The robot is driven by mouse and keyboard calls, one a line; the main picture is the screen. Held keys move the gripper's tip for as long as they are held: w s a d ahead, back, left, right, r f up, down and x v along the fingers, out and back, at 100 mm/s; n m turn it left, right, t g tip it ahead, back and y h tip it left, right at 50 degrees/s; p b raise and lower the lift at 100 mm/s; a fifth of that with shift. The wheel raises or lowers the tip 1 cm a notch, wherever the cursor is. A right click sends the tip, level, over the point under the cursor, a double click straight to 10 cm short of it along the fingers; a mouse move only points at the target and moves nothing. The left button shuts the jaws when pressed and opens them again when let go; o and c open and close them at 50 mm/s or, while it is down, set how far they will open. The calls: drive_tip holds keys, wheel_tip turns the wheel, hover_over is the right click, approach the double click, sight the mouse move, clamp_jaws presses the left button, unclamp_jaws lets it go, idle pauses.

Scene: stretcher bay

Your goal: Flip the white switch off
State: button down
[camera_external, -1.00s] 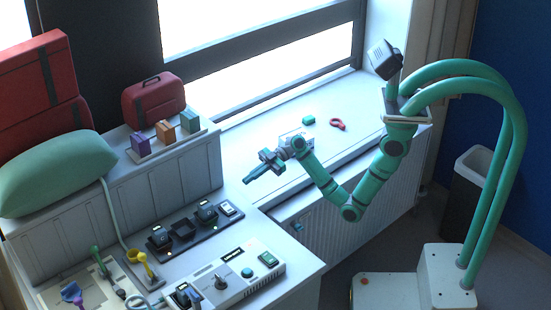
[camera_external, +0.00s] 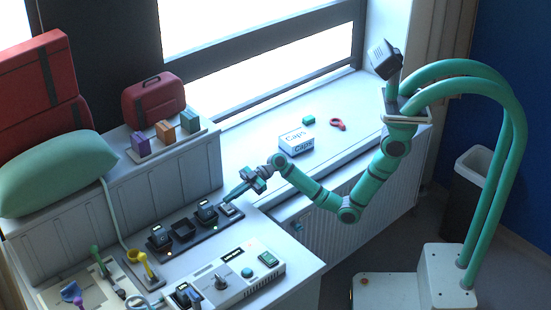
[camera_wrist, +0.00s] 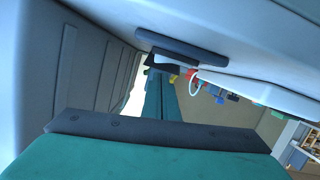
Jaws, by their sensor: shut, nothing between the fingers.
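A white switch unit (camera_external: 232,210) sits at the right end of a dark strip (camera_external: 194,240) on the counter, in the external view. My gripper (camera_external: 229,199) is shut and empty, its fingertips pointing down-left just above or at this unit. I cannot tell whether they touch it, and the fingers partly cover it. The switch's position, on or off, is too small to read. In the wrist view my teal closed fingers (camera_wrist: 158,95) reach toward a dark strip; the switch cannot be made out clearly there.
Dark chargers (camera_external: 206,212) stand beside the white unit on the strip. A white console (camera_external: 225,283) with a knob and buttons lies in front. A box labelled Caps (camera_external: 297,141), a green block (camera_external: 309,120) and a red ring-like item (camera_external: 338,125) lie on the windowsill.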

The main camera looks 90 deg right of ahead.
drive_tip(key=shift+d+f, duration=0.1)
drive_tip(key=shift+f, duration=0.35)
drive_tip(key=shift+w+d+f+m, duration=0.1)
drive_tip(key=shift+w+f+m, duration=0.05)
drive_tip(key=shift+f+m, duration=0.25)
drive_tip(key=shift+r, duration=0.1)
drive_tip(key=shift+r, duration=0.3)
drive_tip(key=r, duration=0.2)
drive_tip(key=d+r, duration=0.1)
drive_tip(key=shift+d+r, duration=0.1)
drive_tip(key=shift+r, duration=0.25)
drive_tip(key=v, duration=0.9)
drive_tip(key=shift+w+d, duration=0.15)
drive_tip(key=shift+d, duration=0.05)
